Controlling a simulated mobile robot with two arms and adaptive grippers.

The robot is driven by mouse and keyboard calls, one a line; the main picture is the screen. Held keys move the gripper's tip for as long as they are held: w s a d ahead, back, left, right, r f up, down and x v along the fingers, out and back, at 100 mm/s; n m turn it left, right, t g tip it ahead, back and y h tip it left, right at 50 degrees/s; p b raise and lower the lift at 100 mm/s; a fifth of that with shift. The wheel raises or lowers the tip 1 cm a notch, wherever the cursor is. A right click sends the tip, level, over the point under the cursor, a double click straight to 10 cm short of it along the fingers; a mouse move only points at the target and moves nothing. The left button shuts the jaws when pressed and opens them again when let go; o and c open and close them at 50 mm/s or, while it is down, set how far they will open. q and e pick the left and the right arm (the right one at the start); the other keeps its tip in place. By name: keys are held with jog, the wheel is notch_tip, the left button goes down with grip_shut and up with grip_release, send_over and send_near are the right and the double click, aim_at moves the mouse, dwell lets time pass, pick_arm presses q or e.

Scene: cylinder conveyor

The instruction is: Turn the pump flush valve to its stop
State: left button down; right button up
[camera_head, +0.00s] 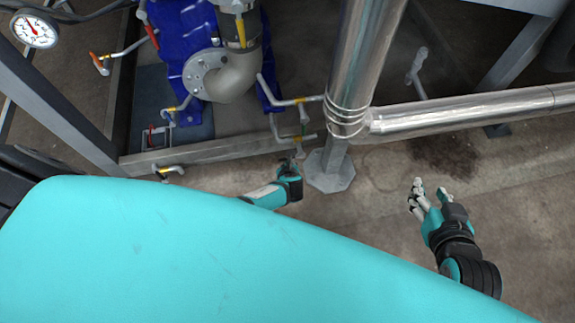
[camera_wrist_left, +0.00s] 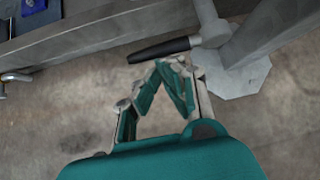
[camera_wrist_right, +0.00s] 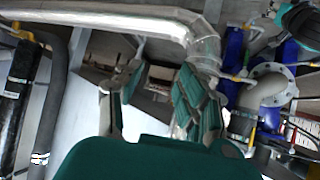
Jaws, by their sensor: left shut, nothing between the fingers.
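A valve lever with a black grip (camera_wrist_left: 165,50) sticks out to the left from a grey vertical pipe (camera_wrist_left: 210,25) in the left wrist view. I take it for the flush valve's lever. In the head view its pipe (camera_head: 303,130) comes down beside the column foot, and the lever is hard to make out. My left gripper (camera_head: 289,166) is shut and empty. Its fingertips (camera_wrist_left: 172,66) are just below the black grip in the left wrist view; I cannot tell whether they touch. My right gripper (camera_head: 429,190) is open and empty, away to the right, with its fingers spread (camera_wrist_right: 155,80).
The blue pump (camera_head: 185,35) with a grey elbow (camera_head: 235,78) stands behind the steel frame rail (camera_head: 215,150). A silver column (camera_head: 362,60) with a grey foot plate (camera_head: 331,182) is right of my left gripper. A silver pipe (camera_head: 460,112) runs right. Floor is clear around my right gripper.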

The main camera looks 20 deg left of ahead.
jog(key=shift+s+d+f+g+h+p, duration=0.15)
jog(key=shift+s+d+f+g, duration=0.1)
jog(key=shift+s+f+g, duration=0.3)
jog(key=shift+s+d+f+g+h+p, duration=0.1)
jog(key=shift+s+d+f+g, duration=0.1)
jog(key=shift+s+f+g, duration=0.35)
jog(key=shift+s+d+f+g+h+p, duration=0.15)
jog(key=shift+s+d+f+g, duration=0.15)
jog(key=shift+s, duration=0.45)
jog(key=shift+a, duration=0.1)
